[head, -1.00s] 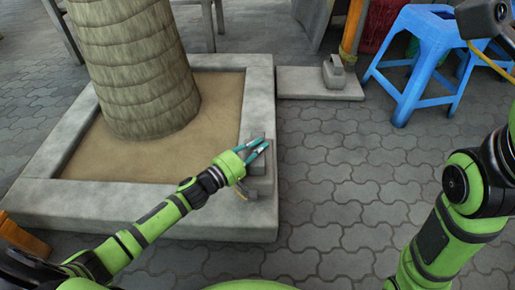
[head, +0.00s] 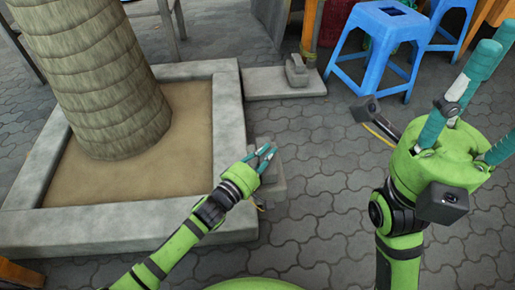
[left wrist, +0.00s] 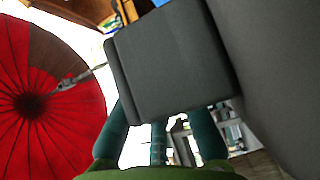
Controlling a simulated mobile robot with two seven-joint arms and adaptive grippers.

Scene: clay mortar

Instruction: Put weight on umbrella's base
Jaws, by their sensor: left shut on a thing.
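My left gripper (head: 265,158) is shut on a grey stepped weight (head: 274,186), held just off the right edge of the planter curb. In the left wrist view the weight (left wrist: 170,65) fills the middle, with teal fingers around its lower end. The umbrella's base (head: 262,86) is a flat grey slab on the paving ahead, apart from the held weight. Another grey weight (head: 297,72) sits on its right end, near an orange pole (head: 309,28). The red umbrella canopy (left wrist: 50,95) shows in the left wrist view. My right gripper (head: 487,105) is raised, fingers spread, empty.
A stone planter (head: 229,130) with a thick trunk (head: 90,75) stands at left. A blue stool (head: 375,45) stands right of the base, with another behind it. Paving between my left gripper and the base is clear.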

